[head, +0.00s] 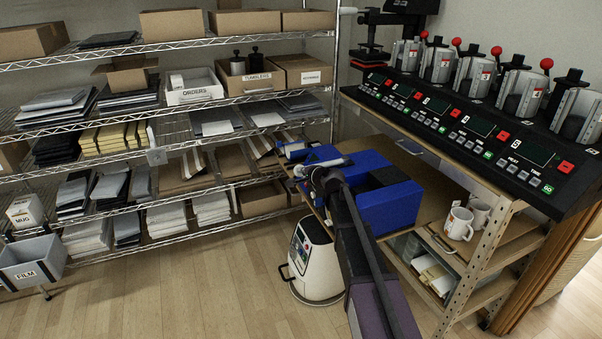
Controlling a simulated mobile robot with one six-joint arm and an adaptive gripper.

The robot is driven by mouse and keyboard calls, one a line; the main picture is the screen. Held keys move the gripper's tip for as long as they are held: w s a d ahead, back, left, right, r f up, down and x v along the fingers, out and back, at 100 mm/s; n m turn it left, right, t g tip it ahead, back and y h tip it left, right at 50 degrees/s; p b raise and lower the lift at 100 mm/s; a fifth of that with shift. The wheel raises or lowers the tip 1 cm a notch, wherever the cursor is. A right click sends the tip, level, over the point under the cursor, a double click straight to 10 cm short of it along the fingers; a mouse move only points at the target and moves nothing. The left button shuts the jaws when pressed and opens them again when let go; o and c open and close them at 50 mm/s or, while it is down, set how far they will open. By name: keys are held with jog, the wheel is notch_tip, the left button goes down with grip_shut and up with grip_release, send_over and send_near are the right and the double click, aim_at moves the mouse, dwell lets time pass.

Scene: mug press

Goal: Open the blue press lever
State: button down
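A row of mug presses runs along the black console at the upper right, with silver clamps (440,64) and levers ending in red balls (546,63). I see no blue lever on them. A bulky blue body (390,205) sits over the wooden worktop in the middle; I cannot tell whether it is a press or part of my own arm. My arm reaches up from the bottom centre. Its grey and dark end, with my gripper (320,178), is by the left side of the blue body. The fingers are too small and overlapped to read, and no held object can be made out.
The black console (465,130) has screens and buttons. White mugs (459,224) stand on the rack at the lower right. A white round machine (314,262) stands on the floor beside my arm. Loaded wire shelves (170,125) fill the left. The wooden floor at lower left is mostly clear.

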jog(key=s+d+r+p, duration=0.1)
jog(key=s+r+p, duration=0.1)
jog(key=s, duration=0.4)
jog(key=s+d+r+p, duration=0.2)
jog(key=s, duration=0.4)
jog(key=shift+s+r+p, duration=0.3)
jog(key=shift+s+r, duration=0.05)
jog(key=shift+r, duration=0.05)
jog(key=s+d+f+n+g+h+p, duration=0.1)
jog(key=s+d+n+g+h+p, duration=0.1)
jog(key=s, duration=0.6)
jog(key=s+d+f+n+g+h+p, duration=0.2)
jog(key=s+d+n+g, duration=0.3)
jog(key=s, duration=0.4)
jog(key=s+d+f+n+g+h+p, duration=0.2)
jog(key=s+d+n+g, duration=0.1)
jog(key=s, duration=0.6)
jog(key=shift+s+d+f+n+g+h, duration=0.15)
jog(key=shift+s+f+n+g+h, duration=0.2)
jog(key=shift+n+g, duration=0.6)
jog(key=shift+w+r, duration=0.1)
jog(key=shift+w, duration=0.1)
